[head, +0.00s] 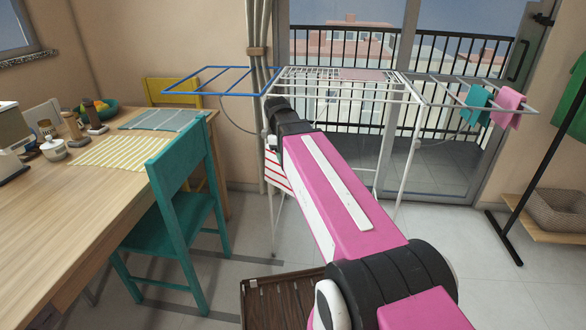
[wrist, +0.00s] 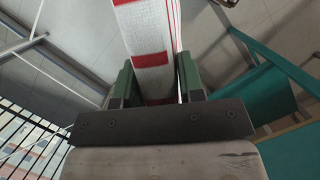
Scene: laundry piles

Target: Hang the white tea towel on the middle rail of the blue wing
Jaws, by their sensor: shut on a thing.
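The white tea towel with red stripes (wrist: 152,45) hangs between the two green fingers of my gripper (wrist: 157,78) in the wrist view. The gripper is shut on it. In the head view part of the towel (head: 278,174) shows below the end of my pink arm, which hides the fingers. The blue wing (head: 220,94) sticks out at the left of the white drying rack (head: 345,84). Its rails look bare. My gripper is lower than the wing and to its right, close to the rack's front left side.
A teal chair (head: 175,195) stands left of the arm beside the wooden table (head: 60,215), with a yellow chair (head: 172,86) behind. Teal (head: 475,104) and pink (head: 507,106) cloths hang on the grey right wing (head: 445,84).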

